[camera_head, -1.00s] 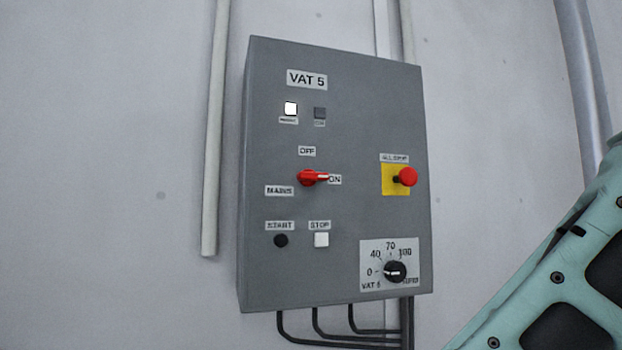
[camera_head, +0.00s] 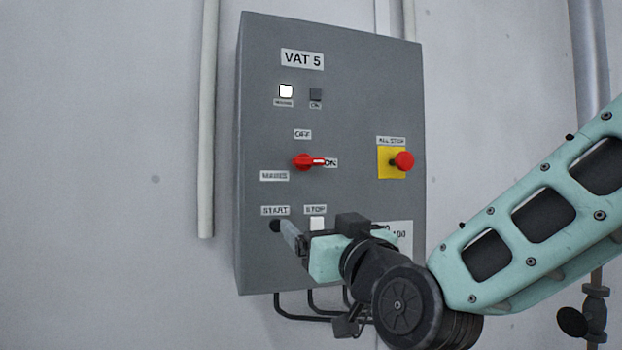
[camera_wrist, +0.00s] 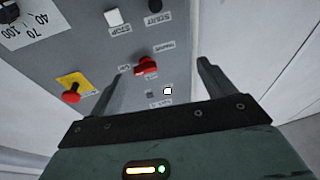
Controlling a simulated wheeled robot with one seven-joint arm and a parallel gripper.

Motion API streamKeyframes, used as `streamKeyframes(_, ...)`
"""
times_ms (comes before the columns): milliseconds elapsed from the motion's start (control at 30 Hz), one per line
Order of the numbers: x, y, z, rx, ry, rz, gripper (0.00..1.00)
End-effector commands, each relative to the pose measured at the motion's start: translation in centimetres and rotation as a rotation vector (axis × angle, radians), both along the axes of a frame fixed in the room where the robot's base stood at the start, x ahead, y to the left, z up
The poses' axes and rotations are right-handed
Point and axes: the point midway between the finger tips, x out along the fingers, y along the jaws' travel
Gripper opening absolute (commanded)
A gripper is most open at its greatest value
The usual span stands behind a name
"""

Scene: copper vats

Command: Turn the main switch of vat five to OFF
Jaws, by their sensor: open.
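The grey VAT 5 panel (camera_head: 340,110) is on the wall in the head view. Its red main switch (camera_head: 308,161), labelled MAINS, points right at the ON label (camera_head: 331,162); the OFF label (camera_head: 302,134) is above it. The switch also shows in the wrist view (camera_wrist: 146,66), between the two fingers in the picture. My gripper (camera_head: 287,236) is open and empty, below the switch near the START button. It also shows in the wrist view (camera_wrist: 165,78). I cannot tell the exact gap between fingers and panel.
The red ALL STOP button (camera_head: 404,161) on its yellow plate is right of the switch. The white STOP button (camera_head: 317,223) is beside my gripper. The dial plate (camera_head: 399,236) is partly hidden by my arm. A pipe (camera_head: 208,120) runs left of the panel.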

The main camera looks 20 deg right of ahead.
Motion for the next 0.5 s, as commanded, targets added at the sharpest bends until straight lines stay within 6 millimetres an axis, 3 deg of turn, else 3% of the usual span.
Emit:
streamKeyframes(33, -0.1, -1.0, 1.6, 0.013, -0.054, -0.037, 0.82)
streamKeyframes(133, -0.3, -2.6, 3.4, 0.028, -0.132, -0.099, 0.82)
streamKeyframes(333, 0.2, -3.4, 4.7, 0.034, -0.170, -0.133, 0.82)
streamKeyframes(500, 2.7, -3.4, 5.9, 0.031, -0.168, -0.131, 0.82)
